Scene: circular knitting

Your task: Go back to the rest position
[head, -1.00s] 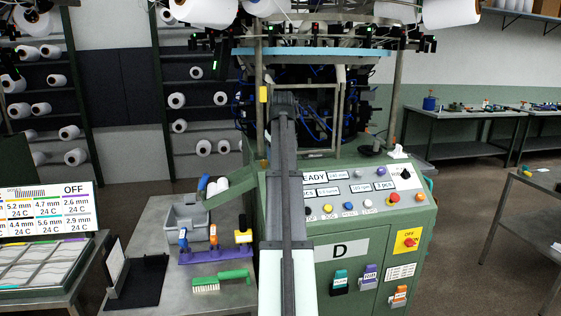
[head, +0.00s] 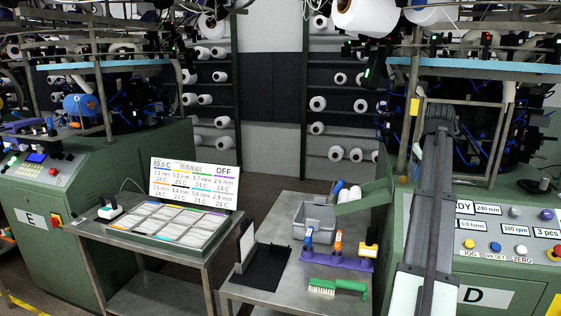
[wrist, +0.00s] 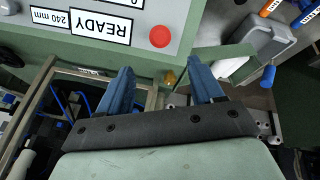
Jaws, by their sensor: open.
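My gripper shows in the wrist view (wrist: 163,82) with its two blue fingers wide apart and nothing between them. In that view it is above the green machine, near the panel with the READY label (wrist: 97,27) and a red button (wrist: 160,37). In the head view my dark grey arm reaches up over the left part of machine D (head: 488,297), in front of its open metal frame. The fingers themselves cannot be made out in the head view.
Left of machine D, a steel table holds a grey bin (head: 316,222), a purple tool holder (head: 336,257), a green-handled brush (head: 338,287) and a black stand (head: 262,267). A display board (head: 195,183) stands further left. Machine E (head: 65,205) is at far left. Yarn racks stand behind.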

